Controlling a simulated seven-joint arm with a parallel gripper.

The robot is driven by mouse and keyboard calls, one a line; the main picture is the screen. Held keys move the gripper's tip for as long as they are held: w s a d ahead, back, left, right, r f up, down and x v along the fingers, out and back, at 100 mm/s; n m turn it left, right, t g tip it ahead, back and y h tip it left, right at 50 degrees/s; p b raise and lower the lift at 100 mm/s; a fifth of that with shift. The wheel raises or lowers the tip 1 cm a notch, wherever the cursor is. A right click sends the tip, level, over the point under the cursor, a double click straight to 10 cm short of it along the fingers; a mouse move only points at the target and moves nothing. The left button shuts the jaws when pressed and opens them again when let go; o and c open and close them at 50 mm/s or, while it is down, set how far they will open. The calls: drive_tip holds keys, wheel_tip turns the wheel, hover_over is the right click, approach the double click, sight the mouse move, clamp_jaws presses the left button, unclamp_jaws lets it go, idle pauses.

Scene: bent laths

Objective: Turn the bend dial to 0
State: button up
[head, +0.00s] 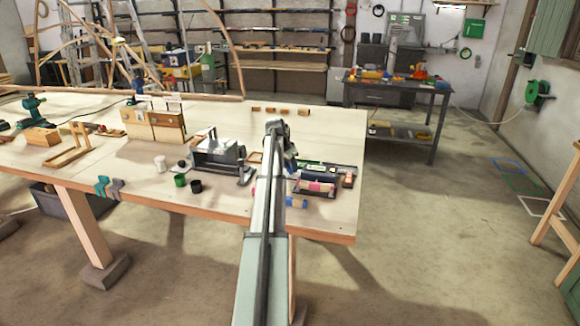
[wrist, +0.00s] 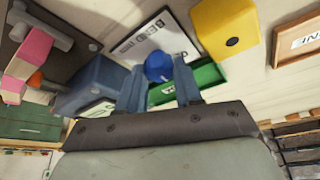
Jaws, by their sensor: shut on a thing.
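The bend dial is a round blue knob (wrist: 158,66) in the wrist view, in front of a white plate (wrist: 155,38) lettered "BEND". My gripper (wrist: 157,82) has its two blue-grey fingers on either side of the knob and is shut on it. The fingers hide the knob's sides, and I cannot read which number it points to. In the head view my arm reaches over the right part of the workbench (head: 220,205), and the dial and the fingertips cannot be made out there.
In the wrist view a yellow block (wrist: 226,30), a green box (wrist: 205,80) and a blue block (wrist: 93,85) stand close around the fingers. A labelled wooden tray (wrist: 285,55) is at the right. In the head view a grey machine (head: 218,158) stands left of my arm.

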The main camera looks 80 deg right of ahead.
drive_tip(key=n, duration=0.2)
drive_tip(key=n+t, duration=0.1)
drive_tip(key=n, duration=0.1)
drive_tip(key=shift+s+n+t+h, duration=0.2)
drive_tip(key=shift+n+t+h, duration=0.1)
drive_tip(key=n+t, duration=0.2)
drive_tip(key=n, duration=0.2)
drive_tip(key=shift+s+n, duration=0.1)
drive_tip(key=shift+n, duration=0.3)
idle(0.3)
drive_tip(key=o, duration=1)
drive_tip(key=shift+r, duration=0.1)
drive_tip(key=v, duration=1.3)
drive_tip(key=shift+s+d+r, duration=0.1)
drive_tip(key=shift+r, duration=0.25)
